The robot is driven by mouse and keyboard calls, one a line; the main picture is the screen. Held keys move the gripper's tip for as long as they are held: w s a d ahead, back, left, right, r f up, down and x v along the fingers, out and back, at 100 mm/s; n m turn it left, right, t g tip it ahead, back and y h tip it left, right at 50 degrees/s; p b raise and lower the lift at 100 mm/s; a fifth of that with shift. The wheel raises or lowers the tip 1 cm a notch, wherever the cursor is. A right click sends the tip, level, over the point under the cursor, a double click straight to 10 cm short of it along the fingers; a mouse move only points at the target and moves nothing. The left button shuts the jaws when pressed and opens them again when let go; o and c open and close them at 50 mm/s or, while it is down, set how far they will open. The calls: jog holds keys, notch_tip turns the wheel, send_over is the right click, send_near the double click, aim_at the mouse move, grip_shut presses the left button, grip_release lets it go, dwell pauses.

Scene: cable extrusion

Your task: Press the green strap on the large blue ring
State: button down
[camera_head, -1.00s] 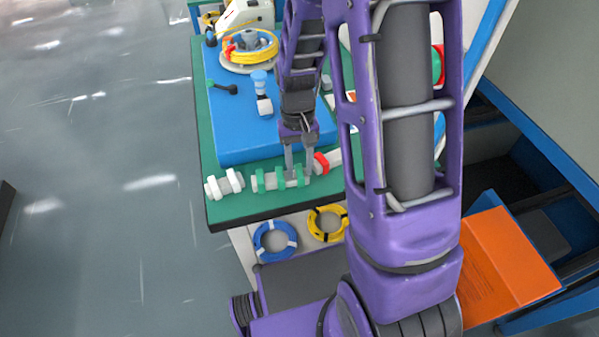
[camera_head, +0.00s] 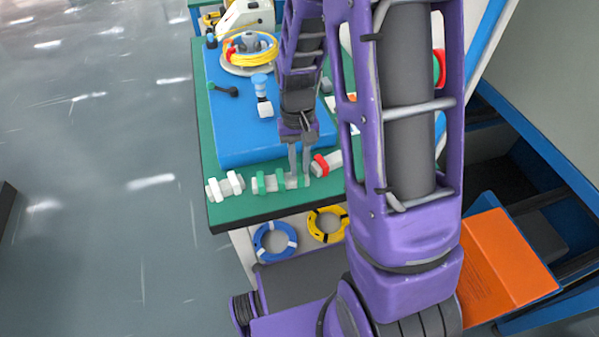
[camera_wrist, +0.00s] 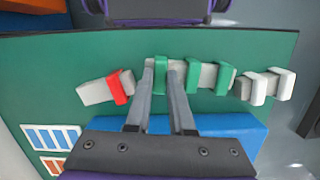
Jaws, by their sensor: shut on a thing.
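A pale bar with green straps (camera_head: 261,184) lies along the near edge of the green table. Two more green straps show in the wrist view (camera_wrist: 192,77), and a further one (camera_wrist: 161,70) sits between my fingers. My gripper (camera_head: 300,176) points down and is shut on that green strap, which still rests on its bar at table level. A blue ring (camera_head: 275,240) with white straps lies below the table's near edge, apart from my gripper. I cannot tell if it is the large one.
A white-strapped bar (camera_head: 225,187) and a red-strapped bar (camera_head: 322,165) flank the green one. A blue board (camera_head: 240,130) lies behind, carrying a yellow coil (camera_head: 252,50). A yellow ring (camera_head: 328,224) is beside the blue ring. An orange box (camera_head: 500,265) stands right.

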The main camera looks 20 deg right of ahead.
notch_tip(320, 180, up, 7)
jog(key=p, duration=0.5)
dwell(0.4)
